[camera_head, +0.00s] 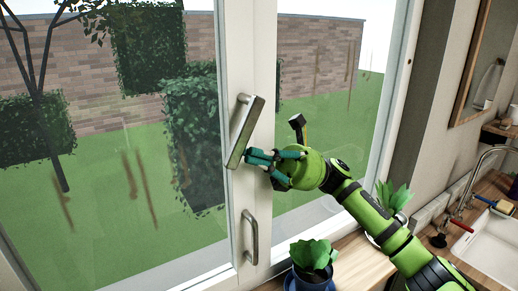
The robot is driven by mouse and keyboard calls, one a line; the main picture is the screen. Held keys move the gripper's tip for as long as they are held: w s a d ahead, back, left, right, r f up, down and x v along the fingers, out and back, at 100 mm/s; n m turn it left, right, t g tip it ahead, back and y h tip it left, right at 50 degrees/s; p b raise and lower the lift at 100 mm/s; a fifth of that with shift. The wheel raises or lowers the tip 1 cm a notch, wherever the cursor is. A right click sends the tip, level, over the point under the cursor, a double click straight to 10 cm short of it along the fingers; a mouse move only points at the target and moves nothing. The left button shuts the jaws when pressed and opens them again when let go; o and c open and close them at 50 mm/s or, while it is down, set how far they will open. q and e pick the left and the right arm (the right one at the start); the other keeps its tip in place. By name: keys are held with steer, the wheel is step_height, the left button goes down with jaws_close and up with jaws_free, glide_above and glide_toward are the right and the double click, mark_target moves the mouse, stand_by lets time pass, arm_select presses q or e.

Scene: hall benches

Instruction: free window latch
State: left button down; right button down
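The window latch (245,131) is a metal lever on the white window frame (251,60), left of centre. It is tilted, its upper end leaning to the right. My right gripper (257,157), with teal fingers on a green arm, is at the lower end of the latch. The fingertips look very close to it or touching; I cannot tell which, nor whether they close on it. A second metal handle (250,237) sits lower on the frame, upright. My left gripper is not in view.
A potted plant (314,257) in a dark blue pot stands on the wooden counter below the window. Another plant (393,196) is partly behind my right arm. A sink (490,247) with a tap (478,172) is at the right. A mirror hangs above.

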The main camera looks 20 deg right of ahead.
steer(key=shift+f, duration=0.1)
steer(key=a+y+b, duration=0.1)
steer(key=b, duration=0.2)
steer(key=a+y+b, duration=0.1)
steer(key=y+b, duration=0.1)
steer(key=b, duration=0.1)
steer(key=a+y+b, duration=0.1)
steer(key=b, duration=0.3)
steer(key=shift+s+a+r+g, duration=0.1)
steer(key=shift+s+r+g, duration=0.1)
steer(key=shift+r+g, duration=0.15)
steer(key=shift+r, duration=0.1)
glide_toward(242, 158)
steer(key=v, duration=0.2)
steer(key=shift+a, duration=0.1)
